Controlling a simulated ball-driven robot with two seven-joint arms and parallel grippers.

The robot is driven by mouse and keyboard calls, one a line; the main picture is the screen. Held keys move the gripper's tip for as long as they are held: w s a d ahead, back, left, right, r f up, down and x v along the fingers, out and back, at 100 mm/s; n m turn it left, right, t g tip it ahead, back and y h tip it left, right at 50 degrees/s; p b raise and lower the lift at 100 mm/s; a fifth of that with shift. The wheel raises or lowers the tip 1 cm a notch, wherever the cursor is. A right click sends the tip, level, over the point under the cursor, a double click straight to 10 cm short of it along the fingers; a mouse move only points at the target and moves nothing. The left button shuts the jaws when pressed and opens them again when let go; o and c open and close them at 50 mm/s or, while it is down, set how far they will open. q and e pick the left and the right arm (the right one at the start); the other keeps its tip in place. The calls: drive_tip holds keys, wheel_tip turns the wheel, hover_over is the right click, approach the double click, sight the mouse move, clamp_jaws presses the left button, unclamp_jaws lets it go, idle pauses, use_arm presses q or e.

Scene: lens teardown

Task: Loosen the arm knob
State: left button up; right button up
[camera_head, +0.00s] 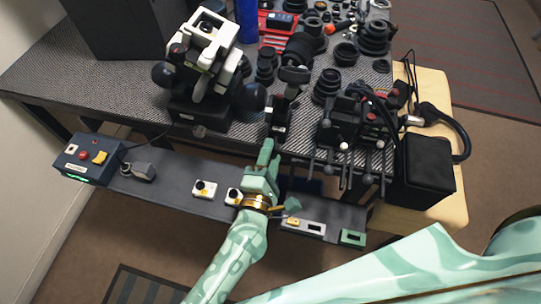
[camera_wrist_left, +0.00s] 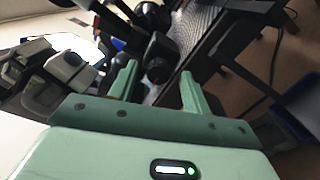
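My left gripper (camera_head: 267,152) is at the front edge of the workbench, just below a black upright stand (camera_head: 278,118) in the head view. In the left wrist view my left gripper (camera_wrist_left: 158,74) has its two green fingers apart. A dark rounded knob-like part (camera_wrist_left: 157,69) shows between and beyond the fingertips. It looks free of both fingers, but I cannot tell how far off it is. I cannot tell for sure that this is the arm knob. My right gripper is out of view.
A white and black microscope-like device (camera_head: 205,45) stands left of the stand. Several black lens parts crowd the bench behind. A lower shelf (camera_head: 170,182) holds switches and a blue control box (camera_head: 88,160). A black box (camera_head: 424,168) sits at the right.

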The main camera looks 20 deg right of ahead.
use_arm(q)
drive_tip(key=shift+s, duration=0.1)
drive_tip(key=p+v, duration=0.2)
drive_tip(key=v, duration=1.4)
drive_tip(key=shift+a+p, duration=0.15)
drive_tip(key=shift+p, duration=0.25)
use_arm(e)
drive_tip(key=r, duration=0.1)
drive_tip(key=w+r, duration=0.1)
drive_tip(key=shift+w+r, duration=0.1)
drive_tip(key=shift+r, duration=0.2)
